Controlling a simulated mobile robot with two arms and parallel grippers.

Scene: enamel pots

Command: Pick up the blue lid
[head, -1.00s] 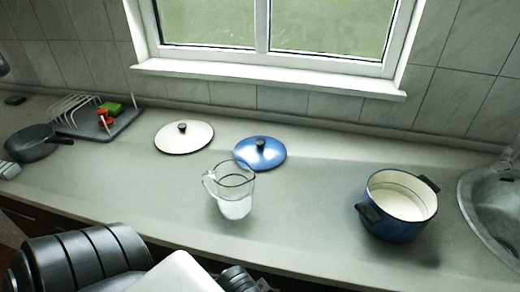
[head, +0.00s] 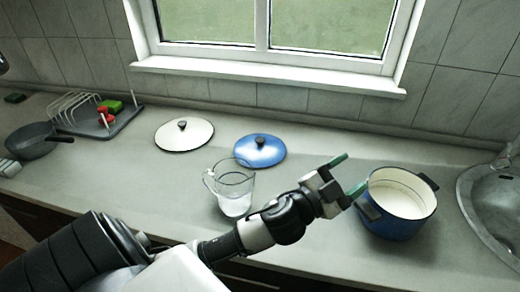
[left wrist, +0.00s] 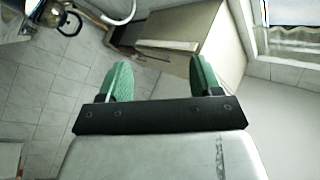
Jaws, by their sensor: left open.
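The blue lid (head: 260,150) with a dark knob lies flat on the counter, behind the glass jug, in the head view. My left gripper (head: 352,174) is open and empty above the counter, to the right of the lid and close to the left side of the blue pot in the picture. Its green fingertips stand apart in the left wrist view (left wrist: 160,80), with nothing between them. The lid does not show in the left wrist view. My right gripper is not in view.
A glass jug (head: 233,190) stands just in front of the lid. A white lid (head: 184,134) lies to its left. The open blue pot (head: 403,222) stands at right, before the sink (head: 489,205). A dish rack (head: 78,118) and dark pan (head: 30,142) are at far left.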

